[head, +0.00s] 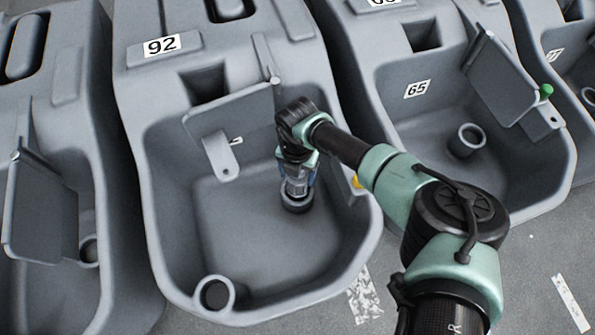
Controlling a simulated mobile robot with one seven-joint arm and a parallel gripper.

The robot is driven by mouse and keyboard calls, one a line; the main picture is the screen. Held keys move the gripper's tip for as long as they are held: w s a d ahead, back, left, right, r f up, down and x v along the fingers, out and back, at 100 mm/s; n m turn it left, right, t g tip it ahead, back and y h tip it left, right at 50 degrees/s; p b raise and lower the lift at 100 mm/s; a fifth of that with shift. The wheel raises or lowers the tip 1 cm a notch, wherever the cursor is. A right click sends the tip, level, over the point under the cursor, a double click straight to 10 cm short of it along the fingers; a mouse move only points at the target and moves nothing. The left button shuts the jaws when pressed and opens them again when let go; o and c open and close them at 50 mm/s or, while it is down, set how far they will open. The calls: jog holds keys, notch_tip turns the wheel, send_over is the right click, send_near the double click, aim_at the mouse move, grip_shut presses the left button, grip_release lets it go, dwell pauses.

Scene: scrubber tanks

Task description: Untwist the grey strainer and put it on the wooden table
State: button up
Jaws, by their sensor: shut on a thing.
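My gripper (297,180) points down inside the grey tank marked 92 (245,225). Its bluish fingers are shut on the grey strainer (297,190), a small cylinder that shows only in part between them. Below the strainer is a dark round collar (297,207) near the right side of the basin floor. I cannot tell whether the strainer is still seated in the collar or clear of it. The wooden table is not in view.
Tank 92's raised lid (215,135) stands behind my gripper, and the basin walls surround it. A round opening (214,293) is at the front-left rim. Tank 65 (440,110), with a green knob (546,91), is to the right. Another tank (50,130) is to the left.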

jog(key=shift+r+p, duration=2.25)
jog(key=shift+r, duration=0.1)
notch_tip(320, 180, up, 6)
jog(key=p, duration=0.7)
notch_tip(320, 180, up, 6)
jog(key=p, duration=0.7)
notch_tip(320, 180, up, 6)
jog(key=p, duration=0.6)
jog(key=shift+p, duration=0.4)
